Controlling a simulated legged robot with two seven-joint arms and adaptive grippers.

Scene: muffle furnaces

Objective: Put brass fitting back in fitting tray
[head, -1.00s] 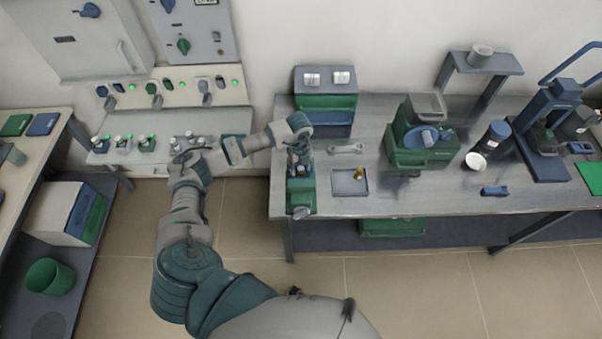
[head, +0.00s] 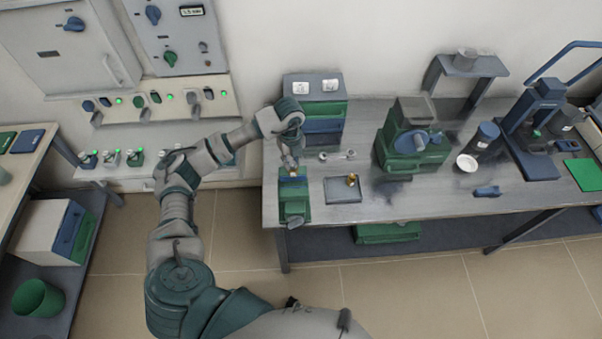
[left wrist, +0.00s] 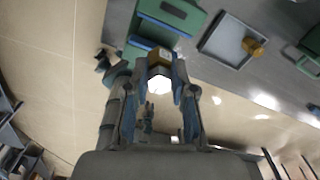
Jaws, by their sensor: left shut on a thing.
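My left gripper (head: 291,165) is above the green bench vise (head: 294,208) at the left end of the bench. In the left wrist view the gripper (left wrist: 160,82) is shut on a brass fitting (left wrist: 159,62), whose near end looks bright white. The vise with its blue jaws (left wrist: 152,43) lies just beyond the fingers. The shallow grey fitting tray (head: 331,199) is right of the vise; it also shows in the left wrist view (left wrist: 213,40). Another brass fitting (head: 351,181) stands at the tray's right side. My right gripper is not in view.
A wrench (head: 337,156) lies behind the tray. A green and blue drawer box (head: 322,108) stands behind the vise. A green machine (head: 410,150) stands to the right.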

